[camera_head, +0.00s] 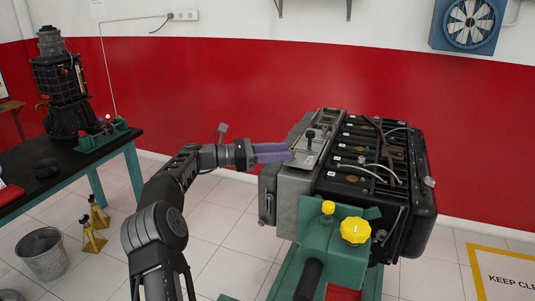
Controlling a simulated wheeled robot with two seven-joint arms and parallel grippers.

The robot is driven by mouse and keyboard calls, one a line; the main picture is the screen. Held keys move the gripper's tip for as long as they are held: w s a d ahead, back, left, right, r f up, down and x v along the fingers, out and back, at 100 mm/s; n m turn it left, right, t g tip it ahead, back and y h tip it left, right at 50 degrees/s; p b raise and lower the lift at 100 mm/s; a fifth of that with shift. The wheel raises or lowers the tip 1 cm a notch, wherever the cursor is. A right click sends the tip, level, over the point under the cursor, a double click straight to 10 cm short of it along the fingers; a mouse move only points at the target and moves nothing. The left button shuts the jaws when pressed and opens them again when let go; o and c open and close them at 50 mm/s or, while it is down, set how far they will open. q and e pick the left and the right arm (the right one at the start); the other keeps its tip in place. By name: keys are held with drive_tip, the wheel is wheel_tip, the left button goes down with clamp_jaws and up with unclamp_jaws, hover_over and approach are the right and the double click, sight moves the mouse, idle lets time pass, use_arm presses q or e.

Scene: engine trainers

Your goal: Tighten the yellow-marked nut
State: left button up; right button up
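The engine trainer has a grey and black engine (290,186) above a green part (335,240). A large yellow knob-like piece (355,231) and a smaller yellow cap (328,207) sit on the green part. I cannot tell whether either is the yellow-marked nut, and no other yellow-marked nut stands out. A black upright fitting (310,141) stands on the engine's grey top plate. My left gripper (290,152) has purple fingers pointing right, with tips at the plate's left edge. I cannot tell whether they touch it or how far apart they are. My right gripper is out of view.
A dark table (100,150) at the left carries a black machine (62,85). A grey bucket (43,252) and yellow stands (94,230) are on the floor nearby. A yellow-bordered floor sign (505,275) lies at the lower right. Tiled floor is clear behind my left arm.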

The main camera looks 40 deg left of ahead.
use_arm(q)
drive_tip(key=shift+v, duration=2)
